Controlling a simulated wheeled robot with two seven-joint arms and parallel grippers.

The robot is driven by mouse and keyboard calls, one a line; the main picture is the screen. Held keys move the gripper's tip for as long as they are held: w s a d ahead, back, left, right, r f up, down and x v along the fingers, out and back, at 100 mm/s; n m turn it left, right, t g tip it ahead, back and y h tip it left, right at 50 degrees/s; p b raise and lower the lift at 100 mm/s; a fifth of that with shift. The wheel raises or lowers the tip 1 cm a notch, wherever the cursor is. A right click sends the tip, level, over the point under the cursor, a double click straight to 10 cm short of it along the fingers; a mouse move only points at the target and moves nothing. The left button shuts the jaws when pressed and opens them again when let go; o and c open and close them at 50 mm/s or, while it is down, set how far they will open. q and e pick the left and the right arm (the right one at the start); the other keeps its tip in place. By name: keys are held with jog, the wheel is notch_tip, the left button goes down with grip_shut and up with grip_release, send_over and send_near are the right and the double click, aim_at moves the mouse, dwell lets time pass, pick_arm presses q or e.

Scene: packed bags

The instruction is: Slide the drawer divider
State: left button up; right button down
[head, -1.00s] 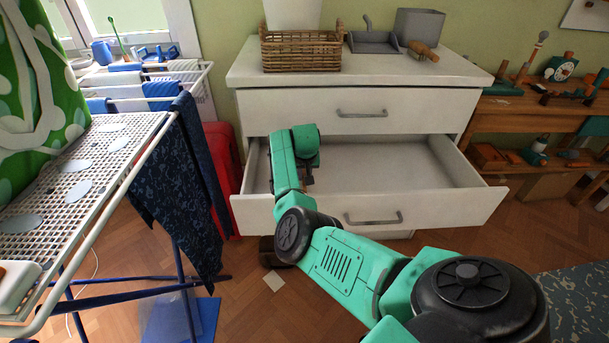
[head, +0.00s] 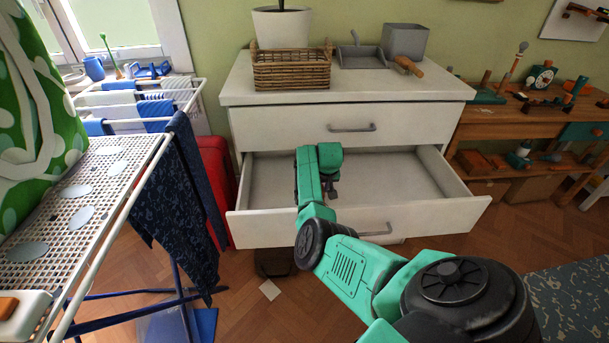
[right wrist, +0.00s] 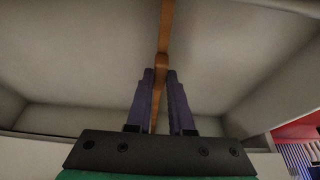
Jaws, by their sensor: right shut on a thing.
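The open drawer (head: 462,218) is white with a grey inside and is pulled out of the white dresser. My right gripper (head: 332,190) reaches down into it, left of its middle. In the right wrist view the divider (right wrist: 166,28) is a thin orange-brown wooden strip running across the drawer floor. The right gripper's two dark fingers (right wrist: 158,88) are shut on the divider's near part, one on each side. In the head view my right arm and gripper hide the divider. My left gripper is not in view.
A wicker basket (head: 291,70), a grey dustpan (head: 362,56) and a grey box (head: 405,41) stand on the dresser top. A drying rack (head: 75,190) with dark blue cloth is at the left. A wooden workbench (head: 520,118) is at the right. The drawer's right half looks empty.

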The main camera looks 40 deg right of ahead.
pick_arm(q)
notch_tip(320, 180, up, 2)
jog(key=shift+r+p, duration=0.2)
jog(key=shift+p, duration=0.55)
pick_arm(e)
jog(key=s+d, duration=0.7)
jog(key=d, duration=0.2)
jog(key=shift+d, duration=0.2)
jog(key=c, duration=0.8)
grip_release()
pick_arm(q)
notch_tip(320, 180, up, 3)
jog(key=p, duration=0.3)
pick_arm(e)
jog(key=v, duration=1.4)
jog(key=shift+a+r, duration=0.2)
jog(key=shift+s, duration=0.1)
